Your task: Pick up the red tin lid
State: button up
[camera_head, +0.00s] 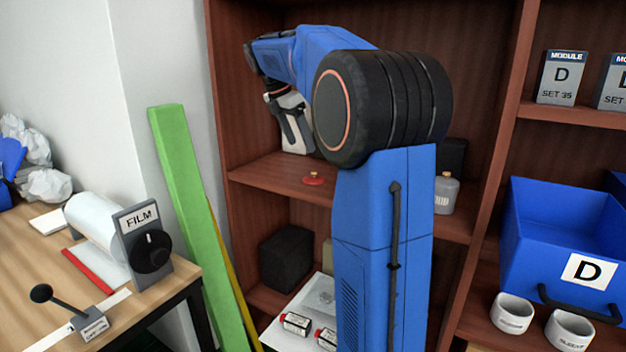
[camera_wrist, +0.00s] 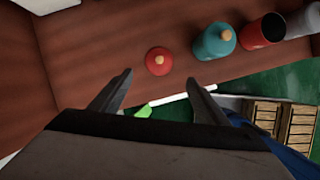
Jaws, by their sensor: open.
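The red tin lid (camera_head: 314,180) is a small flat red disc with a pale knob, lying on the brown wooden shelf (camera_head: 270,176). In the wrist view the lid (camera_wrist: 158,61) lies near the shelf's edge, ahead of my gripper and roughly centred between its fingers. My gripper (camera_wrist: 158,78) is open and empty, its two fingers apart and not touching the lid.
In the wrist view a teal tin (camera_wrist: 213,42) with a knobbed lid stands right of the red lid. An open red tin (camera_wrist: 262,31) and a grey container (camera_wrist: 303,20) stand further right. A grey bottle (camera_head: 446,193) shows right of my arm. Shelf left of the lid is clear.

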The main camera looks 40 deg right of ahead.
aim_at(312, 173)
jog(key=x, duration=1.2)
jog(key=shift+w+f, duration=0.1)
jog(key=shift+f, duration=0.05)
jog(key=c, duration=1.2)
jog(key=shift+c, duration=0.2)
